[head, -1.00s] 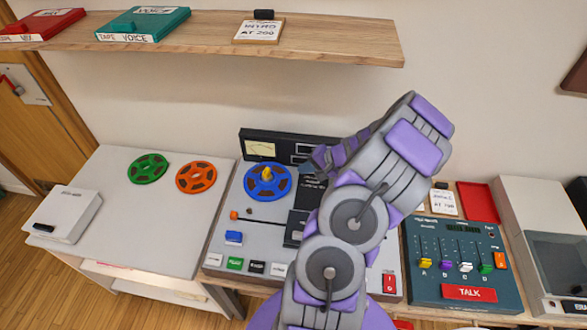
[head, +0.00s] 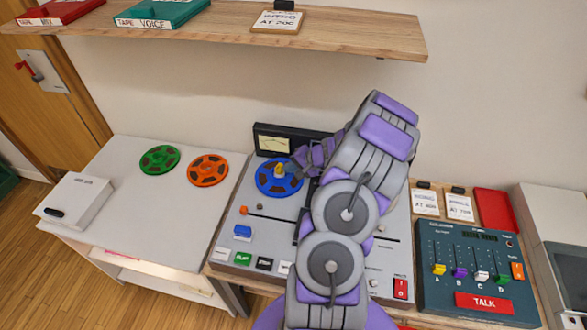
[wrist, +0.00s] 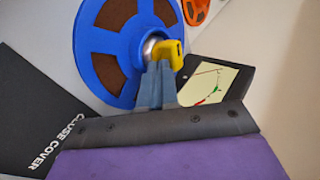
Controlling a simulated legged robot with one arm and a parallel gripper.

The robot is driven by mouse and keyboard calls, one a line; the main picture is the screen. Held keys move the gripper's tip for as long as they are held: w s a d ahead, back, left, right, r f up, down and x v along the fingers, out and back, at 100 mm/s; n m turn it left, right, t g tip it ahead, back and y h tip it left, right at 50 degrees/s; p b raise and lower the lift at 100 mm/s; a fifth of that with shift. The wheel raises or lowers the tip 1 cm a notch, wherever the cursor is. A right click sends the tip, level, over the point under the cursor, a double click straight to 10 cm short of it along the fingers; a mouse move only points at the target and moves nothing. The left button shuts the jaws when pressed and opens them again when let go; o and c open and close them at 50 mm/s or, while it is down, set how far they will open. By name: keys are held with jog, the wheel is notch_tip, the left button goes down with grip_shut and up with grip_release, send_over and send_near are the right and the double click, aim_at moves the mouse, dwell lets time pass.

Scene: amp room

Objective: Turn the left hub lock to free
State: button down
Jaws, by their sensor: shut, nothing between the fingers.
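The left hub lock (head: 279,170) is a small yellow piece on the hub of a blue reel (head: 263,184), on the left of the tape machine. In the wrist view the yellow lock (wrist: 170,52) sits beside a silver hub centre on the blue reel (wrist: 92,45). My gripper (wrist: 158,68) is shut and empty, its fingertips right at the lock's near side. I cannot tell whether they touch it. In the head view my gripper (head: 291,170) reaches the reel from the right. My arm hides much of the machine's right half.
A meter (head: 274,143) stands behind the reel; a dark panel reading "close cover" (wrist: 45,125) lies beside it in the wrist view. Green (head: 159,160) and orange (head: 208,170) reels lie on the left table. A mixer (head: 476,270) stands at the right, a shelf (head: 350,32) above.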

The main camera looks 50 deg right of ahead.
jog(key=shift+w+r+n, duration=0.1)
jog(key=shift+w+n, duration=0.05)
jog(key=shift+n, duration=0.15)
jog(key=shift+w+d+r+n+y+p, duration=0.1)
jog(key=shift+w+d+n+y+p, duration=0.15)
jog(key=shift+n+y+p, duration=0.6)
jog(key=shift+w+d+n+g+y, duration=0.1)
jog(key=shift+w+n+g+y, duration=0.1)
jog(key=shift+n+g+y, duration=0.25)
jog(key=shift+w+n+g+y, duration=0.1)
jog(key=shift+n+g+y, duration=0.15)
jog(key=shift+n+y, duration=0.2)
